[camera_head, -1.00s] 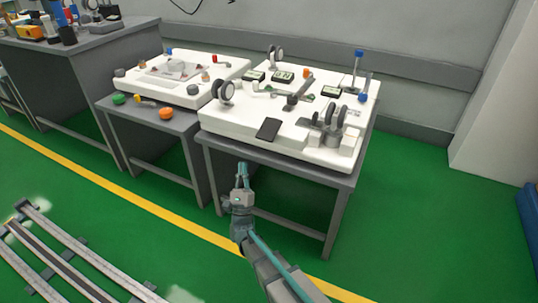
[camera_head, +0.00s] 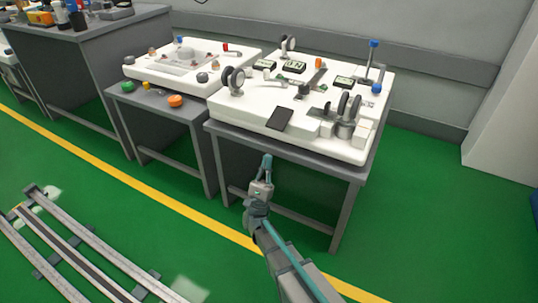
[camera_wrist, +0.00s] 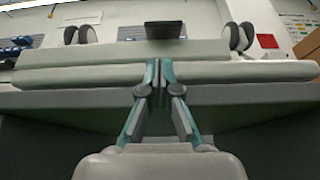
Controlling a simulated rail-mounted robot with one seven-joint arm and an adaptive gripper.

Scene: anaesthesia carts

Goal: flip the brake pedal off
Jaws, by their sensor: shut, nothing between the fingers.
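A black flat pedal-like plate (camera_head: 279,119) lies at the front edge of the white cart panel (camera_head: 240,106); I cannot tell for sure that it is the brake pedal. In the wrist view a dark plate (camera_wrist: 165,30) stands up above the panel's front edge, straight beyond the fingers. My gripper (camera_head: 266,160) is shut and empty, in front of the table and below the panel top. In the wrist view its fingertips (camera_wrist: 159,64) are together, with the panel's front face behind them. Nothing shows the fingers touching the panel or plate.
The panel, on a grey table (camera_head: 285,148), carries caster wheels (camera_head: 232,79), levers and a blue-topped post (camera_head: 374,46). A second white panel (camera_head: 150,66) stands left, with an orange knob (camera_head: 175,101) before it. Rails (camera_head: 85,255) lie on the floor at lower left. Floor at right is clear.

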